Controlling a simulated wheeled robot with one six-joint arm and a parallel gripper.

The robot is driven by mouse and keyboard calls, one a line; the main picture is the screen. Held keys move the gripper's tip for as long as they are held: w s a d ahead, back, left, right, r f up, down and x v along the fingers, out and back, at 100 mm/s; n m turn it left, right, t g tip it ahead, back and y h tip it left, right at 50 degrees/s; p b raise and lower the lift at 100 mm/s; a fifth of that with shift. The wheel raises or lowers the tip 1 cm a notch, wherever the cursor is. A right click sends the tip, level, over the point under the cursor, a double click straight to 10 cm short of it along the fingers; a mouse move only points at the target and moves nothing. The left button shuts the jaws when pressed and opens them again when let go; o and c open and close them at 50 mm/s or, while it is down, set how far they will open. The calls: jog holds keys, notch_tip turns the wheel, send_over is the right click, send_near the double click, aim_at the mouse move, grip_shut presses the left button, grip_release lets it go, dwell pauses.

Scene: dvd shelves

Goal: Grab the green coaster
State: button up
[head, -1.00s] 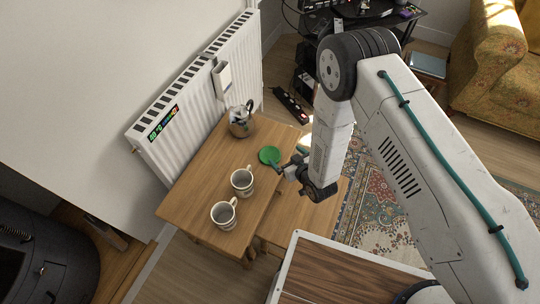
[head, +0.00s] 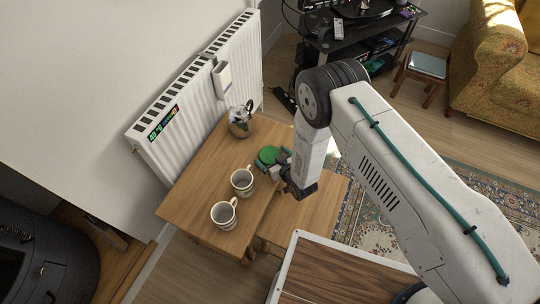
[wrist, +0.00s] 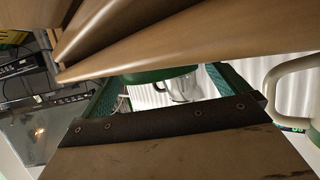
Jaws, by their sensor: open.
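The green coaster (head: 267,154) is a flat round disc near the right edge of the wooden table (head: 211,171). It also shows in the wrist view (wrist: 160,75), seen nearly edge-on between my fingers, against the table edge. My gripper (head: 276,164) is open at the coaster's near right side, its fingers overlapping the coaster's edge in the head view. In the wrist view the teal fingers (wrist: 168,90) are spread to either side of the coaster. I cannot tell whether they touch it.
Two mugs (head: 242,182) (head: 223,214) stand left of the gripper on the table. A metal kettle (head: 240,121) stands behind the coaster. A white radiator (head: 203,84) runs along the table's far side. A lower wooden surface (head: 309,215) lies to the right.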

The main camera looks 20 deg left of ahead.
jog(key=c, duration=0.9)
jog(key=shift+r, duration=0.1)
jog(key=shift+c, duration=0.2)
